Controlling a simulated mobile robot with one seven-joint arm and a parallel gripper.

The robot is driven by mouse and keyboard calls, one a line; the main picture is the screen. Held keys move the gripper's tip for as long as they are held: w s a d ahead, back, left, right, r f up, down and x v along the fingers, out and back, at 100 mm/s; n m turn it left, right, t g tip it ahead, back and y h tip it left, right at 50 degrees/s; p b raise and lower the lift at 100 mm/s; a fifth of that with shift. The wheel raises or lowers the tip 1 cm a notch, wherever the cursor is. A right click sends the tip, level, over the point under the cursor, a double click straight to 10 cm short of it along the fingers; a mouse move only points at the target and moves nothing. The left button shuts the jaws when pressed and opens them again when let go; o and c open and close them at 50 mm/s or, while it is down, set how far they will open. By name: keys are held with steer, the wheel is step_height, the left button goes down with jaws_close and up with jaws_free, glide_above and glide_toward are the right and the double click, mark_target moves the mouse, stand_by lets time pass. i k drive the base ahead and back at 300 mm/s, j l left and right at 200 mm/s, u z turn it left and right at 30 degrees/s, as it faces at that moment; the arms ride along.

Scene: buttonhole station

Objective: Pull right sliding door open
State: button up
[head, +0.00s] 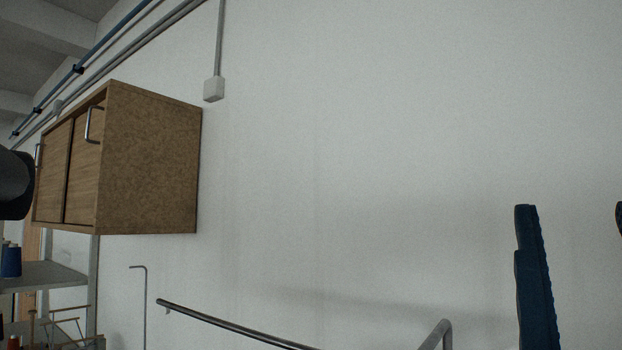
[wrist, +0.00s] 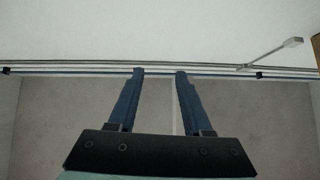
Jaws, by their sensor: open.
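A wooden wall cabinet (head: 150,165) hangs at the left in the head view, seen from its right side. Its right sliding door (head: 84,165) carries a bar handle (head: 90,124) near the top. The left door (head: 52,175) sits beside it with its own handle, partly hidden by a dark shape. My gripper (head: 572,208) shows its blue fingers pointing up at the far right, well away from the cabinet; one finger is mostly out of frame. In the wrist view my gripper (wrist: 158,72) has its fingers apart with nothing between them. A brown corner, probably the cabinet, shows at the right edge there.
A metal rail (head: 235,325) and a thin hooked rod (head: 145,300) stand low before the wall. A shelf (head: 45,275) with thread spools is below the cabinet. A conduit box (head: 214,88) is on the wall. The space between cabinet and gripper looks clear.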

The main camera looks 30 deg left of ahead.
mark_target(80, 185)
steer(key=u, duration=1.65)
